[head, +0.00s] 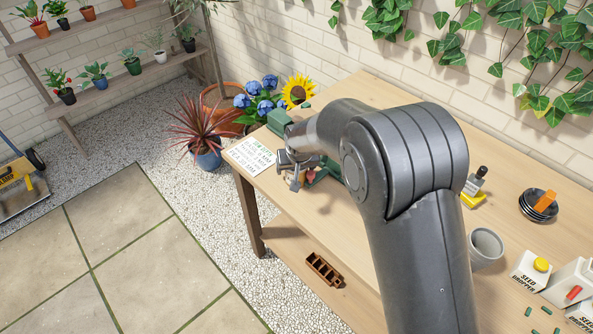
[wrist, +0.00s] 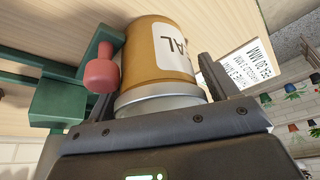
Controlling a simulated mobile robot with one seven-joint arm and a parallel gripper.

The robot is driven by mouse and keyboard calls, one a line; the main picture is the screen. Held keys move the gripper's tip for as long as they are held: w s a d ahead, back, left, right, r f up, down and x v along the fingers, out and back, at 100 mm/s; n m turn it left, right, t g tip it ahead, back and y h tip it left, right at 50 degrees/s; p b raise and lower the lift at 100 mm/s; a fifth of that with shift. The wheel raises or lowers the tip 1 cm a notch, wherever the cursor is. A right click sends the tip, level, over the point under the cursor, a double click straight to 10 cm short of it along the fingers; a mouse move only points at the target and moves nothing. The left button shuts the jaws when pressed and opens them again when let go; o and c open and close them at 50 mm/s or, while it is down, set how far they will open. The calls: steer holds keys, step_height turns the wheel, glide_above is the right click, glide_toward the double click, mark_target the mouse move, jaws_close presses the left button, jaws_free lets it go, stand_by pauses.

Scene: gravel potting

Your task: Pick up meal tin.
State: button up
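The meal tin (wrist: 140,60) is a tan cylinder with a pale metal rim and a white label showing the letters "AL". It fills the middle of the wrist view, in front of my gripper (wrist: 165,100). One dark finger lies close along the tin's right side. In the head view my gripper (head: 297,162) is over the far left end of the table, partly hidden by my arm.
A green fixture (wrist: 55,100) with a red knob (wrist: 102,70) stands close to the tin's left. A printed sheet (head: 250,154) lies at the table corner. A grey cup (head: 485,247), stacked dark saucers (head: 527,207) and seed dispensers (head: 531,268) stand at the right.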

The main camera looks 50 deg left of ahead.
steer(key=c, duration=0.8)
steer(key=shift+c, duration=0.2)
steer(key=shift+r, duration=0.1)
